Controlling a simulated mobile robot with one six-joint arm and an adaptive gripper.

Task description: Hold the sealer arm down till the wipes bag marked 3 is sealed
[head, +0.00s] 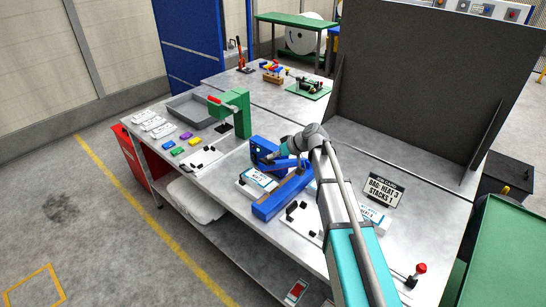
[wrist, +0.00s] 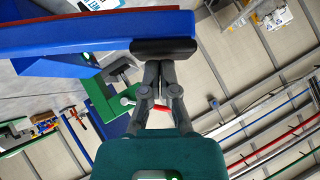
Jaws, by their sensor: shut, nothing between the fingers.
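The blue sealer (head: 284,196) stands on the grey bench in the head view. Its blue sealer arm (wrist: 95,32) crosses the top of the wrist view and ends in a black grip (wrist: 163,47). My gripper (wrist: 158,66) is shut and empty, its fingertips at the black grip and seemingly touching it. In the head view my gripper (head: 283,154) is beside the sealer, partly hidden by my wrist. A white and blue wipes bag (head: 258,182) lies at the sealer; I cannot read its mark. Whether the sealer arm is fully down cannot be told.
A sign (head: 384,190) reads "BAG: HEAT 3 STACKS 1". A green press (head: 236,112), a grey tray (head: 190,107) and a red button (head: 421,268) stand on the bench. A dark partition (head: 415,80) rises behind.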

